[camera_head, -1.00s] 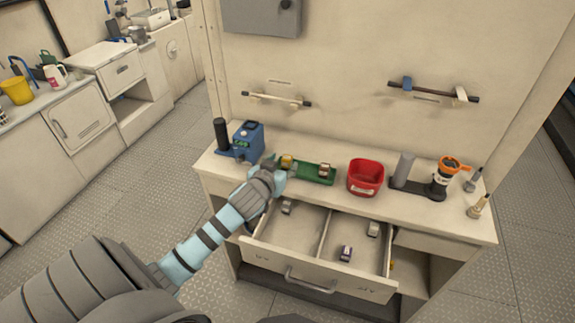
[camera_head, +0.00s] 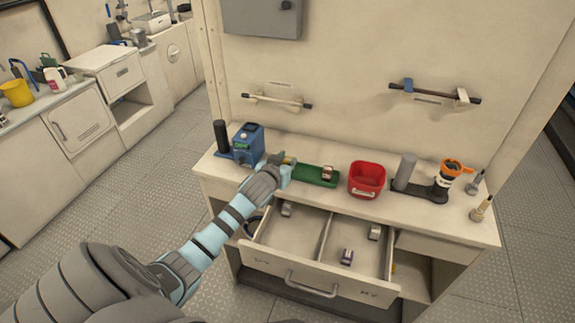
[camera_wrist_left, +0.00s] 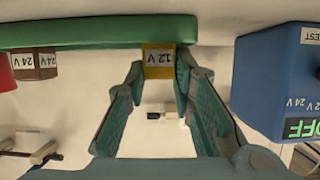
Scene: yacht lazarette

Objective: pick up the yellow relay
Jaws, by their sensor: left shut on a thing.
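The yellow relay (camera_wrist_left: 158,62), with a 12V label, shows in the left wrist view between my left fingers, at the green tray (camera_wrist_left: 95,32). That view is upside down. In the head view the relay (camera_head: 290,160) is mostly hidden by my left gripper (camera_head: 284,167), at the left end of the green tray (camera_head: 316,181). My left gripper (camera_wrist_left: 160,68) is shut on the yellow relay. I cannot tell whether the relay is clear of the tray. My right gripper is not in view.
A brown relay (camera_head: 327,174) sits at the tray's right end. A blue tester (camera_head: 248,141) stands left, and a red bin (camera_head: 366,178) right. An open drawer (camera_head: 300,236) below holds several small parts. Orange-topped and grey cylinders stand further right on the counter.

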